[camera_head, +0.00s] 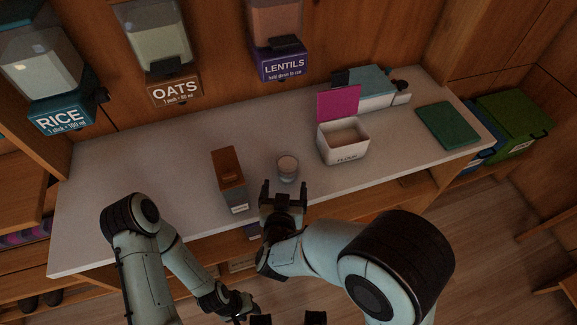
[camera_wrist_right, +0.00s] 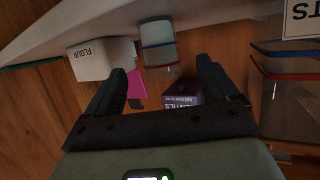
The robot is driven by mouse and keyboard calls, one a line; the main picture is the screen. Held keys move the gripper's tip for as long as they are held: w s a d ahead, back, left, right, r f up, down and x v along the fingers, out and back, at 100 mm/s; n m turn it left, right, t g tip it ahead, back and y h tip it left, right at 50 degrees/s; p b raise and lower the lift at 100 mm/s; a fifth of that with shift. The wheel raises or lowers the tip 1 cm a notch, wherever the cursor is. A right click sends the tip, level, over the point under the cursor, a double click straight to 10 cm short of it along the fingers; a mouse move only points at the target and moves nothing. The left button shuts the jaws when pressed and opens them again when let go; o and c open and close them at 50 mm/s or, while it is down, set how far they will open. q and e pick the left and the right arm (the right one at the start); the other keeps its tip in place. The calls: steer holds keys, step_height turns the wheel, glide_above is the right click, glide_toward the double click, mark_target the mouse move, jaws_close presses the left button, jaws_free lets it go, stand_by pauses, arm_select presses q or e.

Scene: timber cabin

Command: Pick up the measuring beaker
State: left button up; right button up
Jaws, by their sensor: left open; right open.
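The measuring beaker (camera_head: 287,167) is a small clear cup standing on the pale counter, left of the flour box. In the wrist view the beaker (camera_wrist_right: 158,45) shows a blue and a red line and lies between the directions of the two fingers, just beyond their tips. My right gripper (camera_head: 284,185) is open and empty at the counter's front edge, just in front of the beaker and apart from it. My left gripper (camera_head: 288,319) is open at the bottom edge of the head view, mostly cut off, far from the beaker.
The white flour box (camera_head: 342,148) with raised pink lid stands right of the beaker; a tall brown box (camera_head: 229,180) stands to its left. Rice (camera_head: 62,118), oats (camera_head: 174,88) and lentils (camera_head: 283,65) dispensers hang behind. A green mat (camera_head: 448,125) lies at right. The counter's left part is clear.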

mark_target(287, 177)
steer(key=x, duration=0.3)
steer(key=shift+w+f, duration=0.15)
steer(key=shift+w, duration=0.2)
steer(key=shift+f+x, duration=0.15)
steer(key=shift+x, duration=1.2)
steer(key=shift+f+x, duration=0.15)
steer(key=shift+x, duration=1.2)
steer(key=shift+s, duration=0.15)
steer(key=c, duration=1.1)
